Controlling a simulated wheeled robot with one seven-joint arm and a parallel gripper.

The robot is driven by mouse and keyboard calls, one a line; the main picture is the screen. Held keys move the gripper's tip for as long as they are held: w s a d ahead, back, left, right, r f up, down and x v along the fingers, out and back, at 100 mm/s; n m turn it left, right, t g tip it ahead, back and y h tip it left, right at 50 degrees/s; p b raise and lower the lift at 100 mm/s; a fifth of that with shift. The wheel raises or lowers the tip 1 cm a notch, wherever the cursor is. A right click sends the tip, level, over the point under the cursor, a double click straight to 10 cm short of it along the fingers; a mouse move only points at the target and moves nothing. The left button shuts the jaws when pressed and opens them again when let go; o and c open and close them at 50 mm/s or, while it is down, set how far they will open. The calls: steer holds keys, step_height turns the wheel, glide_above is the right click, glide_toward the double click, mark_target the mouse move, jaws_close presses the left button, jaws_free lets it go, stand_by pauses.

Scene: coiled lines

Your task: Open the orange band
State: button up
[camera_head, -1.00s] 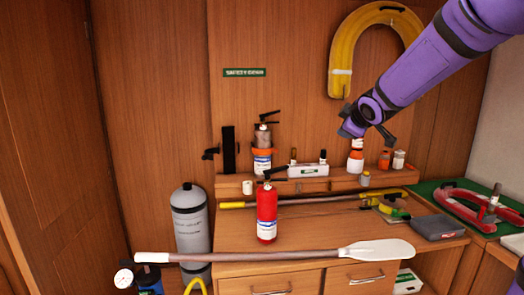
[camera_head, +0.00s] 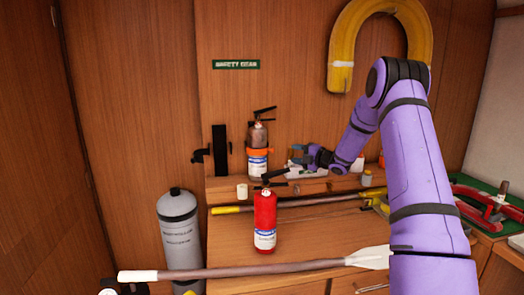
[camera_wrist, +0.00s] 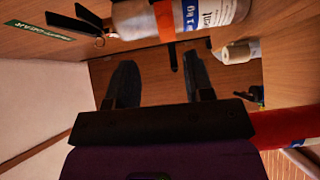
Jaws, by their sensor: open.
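The orange band (camera_head: 260,153) goes around a grey-brown extinguisher (camera_head: 258,136) with a black handle, upright on the back shelf. In the wrist view the band (camera_wrist: 165,20) crosses the extinguisher's body (camera_wrist: 133,20) at the top of the picture, beyond my fingertips. My gripper (camera_head: 298,156) is to the right of the extinguisher, apart from the band, with its dark fingers pointing left. In the wrist view the two fingers (camera_wrist: 160,75) are spread with nothing between them. The band's far side is hidden.
A red extinguisher (camera_head: 265,220) stands on the desk in front of the shelf. A black bracket (camera_head: 219,150) is on the wall at left. A small white cup (camera_head: 242,191) stands below the banded extinguisher. A paddle (camera_head: 250,271) lies along the front.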

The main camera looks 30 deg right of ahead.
mark_target(273, 150)
steer(key=shift+y, duration=0.4)
steer(key=x, duration=0.7)
steer(key=f+x, duration=0.1)
steer(key=x, duration=0.3)
steer(key=shift+w, duration=0.15)
jaws_close()
